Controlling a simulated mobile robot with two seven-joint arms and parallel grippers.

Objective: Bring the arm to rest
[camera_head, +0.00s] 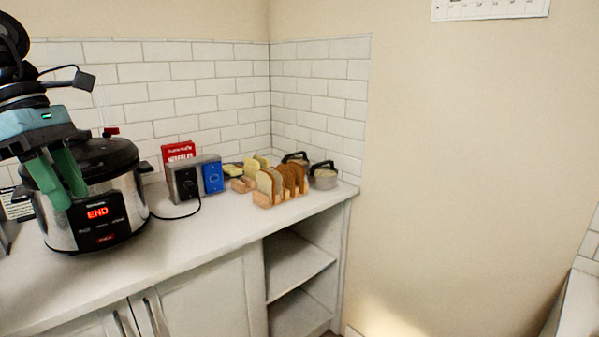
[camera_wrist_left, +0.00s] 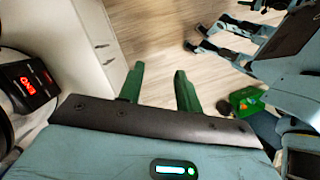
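My left gripper (camera_head: 66,196) hangs in front of the pressure cooker at the left of the head view, its green fingers pointing down. In the left wrist view the two green fingers (camera_wrist_left: 159,80) stand apart with nothing between them, over the wooden floor. The gripper is open and empty. My right gripper does not show clearly in either view; parts of my own body fill the right side of the wrist view.
The pressure cooker (camera_head: 110,195) reads "END" on the white counter (camera_head: 205,232). Open shelves (camera_head: 297,262) lie below. The counter's front is clear.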

